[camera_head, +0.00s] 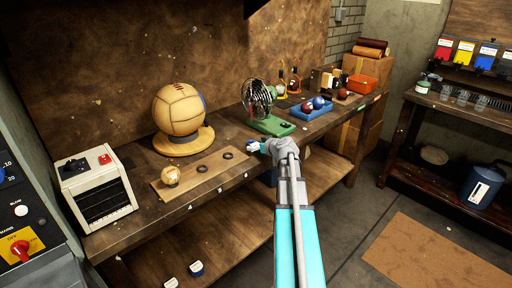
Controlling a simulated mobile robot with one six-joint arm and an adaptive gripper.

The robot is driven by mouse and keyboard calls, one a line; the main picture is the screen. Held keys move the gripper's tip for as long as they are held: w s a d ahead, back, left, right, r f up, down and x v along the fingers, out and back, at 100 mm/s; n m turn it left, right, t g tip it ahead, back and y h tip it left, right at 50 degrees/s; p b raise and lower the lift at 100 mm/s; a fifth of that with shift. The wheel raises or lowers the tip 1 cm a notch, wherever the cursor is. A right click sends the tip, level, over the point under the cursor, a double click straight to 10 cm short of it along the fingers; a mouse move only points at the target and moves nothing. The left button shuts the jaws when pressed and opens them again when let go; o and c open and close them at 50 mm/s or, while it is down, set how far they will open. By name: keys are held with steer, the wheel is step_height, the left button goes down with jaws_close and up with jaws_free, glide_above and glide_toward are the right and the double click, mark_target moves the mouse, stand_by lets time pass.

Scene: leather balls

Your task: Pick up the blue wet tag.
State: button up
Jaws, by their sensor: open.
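A small blue-and-white piece (253,145) lies on the workbench near its front edge, just left of my gripper (264,147). Any lettering is too small to read, so I cannot tell which is the wet tag. My gripper is open, low over the bench edge, with its fingertips close to the nearest piece. I cannot tell whether they touch it. My arm hides part of the bench front.
A large leather ball (178,108) sits on a wooden stand. A board (200,174) holds a small ball and dark rings. A wire cage on a green base (271,126) and a blue tray (304,114) with balls stand behind my gripper. A cream machine (97,190) is at left.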

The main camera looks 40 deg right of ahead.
steer(key=c, duration=1)
steer(key=shift+r, duration=0.2)
step_height(320, 180, up, 2)
steer(key=shift+r+p, duration=0.1)
steer(key=shift+p, duration=1.15)
steer(key=s+r+p, duration=0.3)
steer(key=s, duration=0.1)
steer(key=s+a+r+p, duration=0.1)
steer(key=s+r+p, duration=0.3)
steer(key=s, duration=0.1)
steer(key=s+r+p, duration=0.3)
steer(key=s, duration=0.2)
steer(key=shift+a+r, duration=0.2)
steer(key=shift+a, duration=0.2)
